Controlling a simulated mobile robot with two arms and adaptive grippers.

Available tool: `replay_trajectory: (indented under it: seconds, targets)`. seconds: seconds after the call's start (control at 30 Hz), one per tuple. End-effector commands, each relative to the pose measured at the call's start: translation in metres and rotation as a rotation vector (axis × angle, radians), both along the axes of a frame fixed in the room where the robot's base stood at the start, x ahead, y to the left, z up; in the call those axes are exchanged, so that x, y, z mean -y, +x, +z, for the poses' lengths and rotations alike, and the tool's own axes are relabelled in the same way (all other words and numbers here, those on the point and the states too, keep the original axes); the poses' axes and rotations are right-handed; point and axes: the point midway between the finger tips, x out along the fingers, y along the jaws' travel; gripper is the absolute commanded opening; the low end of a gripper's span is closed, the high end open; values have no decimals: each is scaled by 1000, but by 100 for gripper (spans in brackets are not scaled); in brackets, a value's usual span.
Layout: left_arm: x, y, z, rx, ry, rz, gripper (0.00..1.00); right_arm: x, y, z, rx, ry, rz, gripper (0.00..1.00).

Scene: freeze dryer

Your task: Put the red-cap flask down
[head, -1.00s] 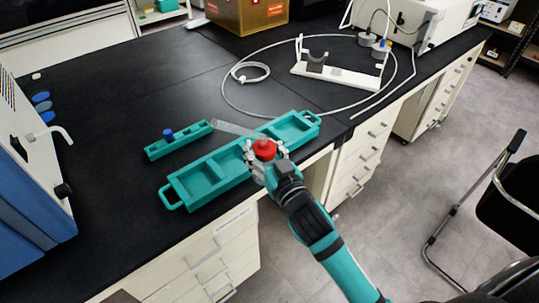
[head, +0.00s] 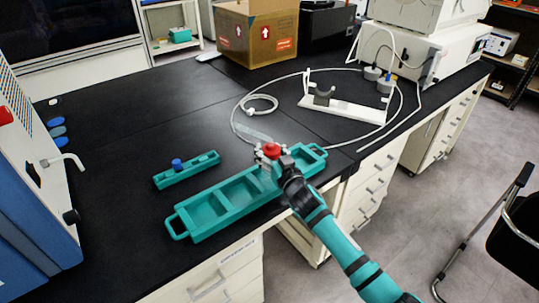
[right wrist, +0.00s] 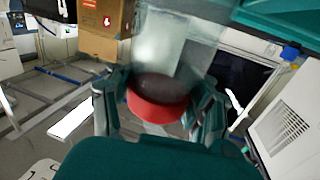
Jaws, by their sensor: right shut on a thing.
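The red-cap flask shows as a red cap (head: 272,149) in the head view. In the right wrist view the cap (right wrist: 158,108) sits between my fingers, and the clear flask body (right wrist: 178,45) extends beyond it. My right gripper (head: 268,157) is shut around the flask at its cap. It appears over the far right part of the long teal tray (head: 206,233); I cannot tell whether the flask touches it. A pale clear strip (head: 252,132) shows just left of the cap; I cannot tell if it belongs to the flask. My left gripper is out of view.
A small teal rack (head: 202,168) with a blue-capped item (head: 177,164) lies left of the tray. A white stand (head: 345,108) and looped tubing (head: 237,125) lie behind. A cardboard box (head: 255,38) stands at the back.

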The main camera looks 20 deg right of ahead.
Motion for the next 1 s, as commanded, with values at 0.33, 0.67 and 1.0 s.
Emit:
replay_trajectory:
  seconds: [0.33, 0.67, 1.0]
  targets:
    - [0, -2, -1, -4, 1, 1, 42, 0, 0, -15, 3, 1, 0, 0]
    - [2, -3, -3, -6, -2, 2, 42, 0, 0, -18, 1, 1, 0, 67]
    - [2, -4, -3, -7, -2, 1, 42, 0, 0, -17, 1, 0, 0, 78]
